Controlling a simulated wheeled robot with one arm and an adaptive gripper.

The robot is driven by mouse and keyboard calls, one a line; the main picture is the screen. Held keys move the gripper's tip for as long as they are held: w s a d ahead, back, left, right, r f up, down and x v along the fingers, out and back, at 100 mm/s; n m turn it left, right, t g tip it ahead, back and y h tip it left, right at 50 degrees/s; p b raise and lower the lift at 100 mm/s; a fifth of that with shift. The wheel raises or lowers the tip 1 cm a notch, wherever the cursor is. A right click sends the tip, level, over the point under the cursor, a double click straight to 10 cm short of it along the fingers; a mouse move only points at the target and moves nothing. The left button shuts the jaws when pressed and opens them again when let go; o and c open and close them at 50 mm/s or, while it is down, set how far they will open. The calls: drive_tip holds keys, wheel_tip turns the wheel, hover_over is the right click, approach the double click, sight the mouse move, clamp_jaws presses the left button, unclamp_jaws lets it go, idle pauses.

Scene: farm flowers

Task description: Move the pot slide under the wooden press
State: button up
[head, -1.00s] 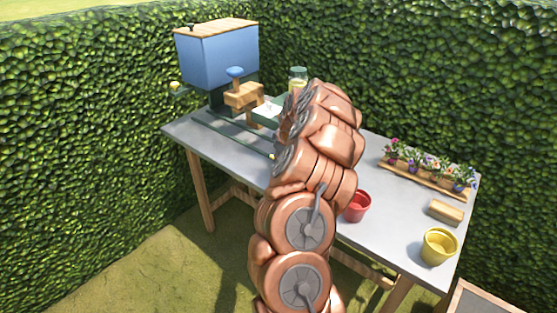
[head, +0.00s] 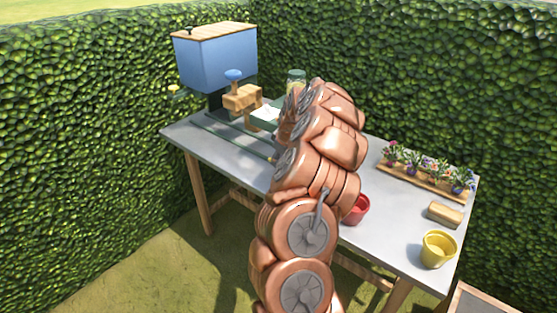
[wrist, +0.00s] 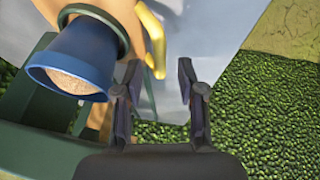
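The wooden press (head: 242,98) stands at the left end of the table, a tan block with a blue knob (head: 234,75) on top. Dark rails (head: 235,138) run along the table from beneath it towards my arm. The pot slide is not clearly visible in the head view; my arm hides part of that area. In the wrist view, a blue flared cup-like thing (wrist: 75,62) with a tan grainy face sits against a tan part (wrist: 118,14), beside a yellow curved bar (wrist: 152,38). My gripper (wrist: 158,75) is open, its fingers apart and empty, right of the blue thing.
A blue hopper (head: 215,60) stands behind the press. A green tray (head: 266,115) and a jar (head: 296,77) are close to my arm. A red pot (head: 356,210), yellow pot (head: 438,248), wooden block (head: 445,213) and flower tray (head: 420,182) occupy the right side.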

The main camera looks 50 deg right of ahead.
drive_tip(key=v, duration=1)
drive_tip(key=shift+r, duration=0.25)
drive_tip(key=shift+s, duration=0.1)
